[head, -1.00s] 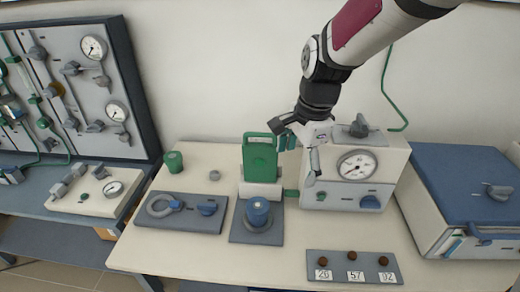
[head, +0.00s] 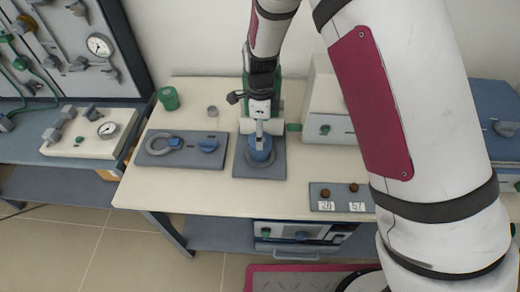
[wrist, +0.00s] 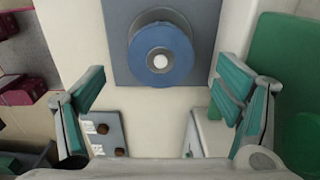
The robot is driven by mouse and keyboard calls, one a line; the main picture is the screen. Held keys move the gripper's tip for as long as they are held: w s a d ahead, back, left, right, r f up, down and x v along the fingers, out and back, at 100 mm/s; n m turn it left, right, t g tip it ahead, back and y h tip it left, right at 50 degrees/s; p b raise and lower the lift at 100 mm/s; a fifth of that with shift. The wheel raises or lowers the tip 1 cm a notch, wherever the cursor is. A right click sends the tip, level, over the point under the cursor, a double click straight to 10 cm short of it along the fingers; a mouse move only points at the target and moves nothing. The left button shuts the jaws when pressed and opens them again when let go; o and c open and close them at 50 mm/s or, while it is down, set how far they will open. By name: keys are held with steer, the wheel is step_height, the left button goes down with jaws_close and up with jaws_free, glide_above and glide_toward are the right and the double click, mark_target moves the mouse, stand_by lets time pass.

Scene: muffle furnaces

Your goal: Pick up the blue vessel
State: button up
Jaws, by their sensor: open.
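The blue vessel (head: 261,150) is a short round pot standing upright on a grey square base plate (head: 272,172) on the table. In the wrist view the blue vessel (wrist: 160,55) shows from above as a blue disc with a pale knob at its centre. My gripper (head: 260,132) is just above the vessel in the head view and hides part of it. In the wrist view my gripper (wrist: 165,105) has its two green-padded fingers wide apart, with nothing between them. The vessel lies beyond the fingertips, toward the top of that view.
A grey panel with a ring and blue knob (head: 183,149) lies left of the vessel. A gauged box (head: 325,115) and a plate with brown knobs (head: 338,197) are right.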

steer(key=shift+f+p, duration=0.4)
steer(key=shift+f, duration=2.45)
steer(key=c, duration=1.5)
steer(key=shift+c, duration=1.1)
steer(key=shift+w+r, duration=0.1)
steer(key=shift+r, duration=0.05)
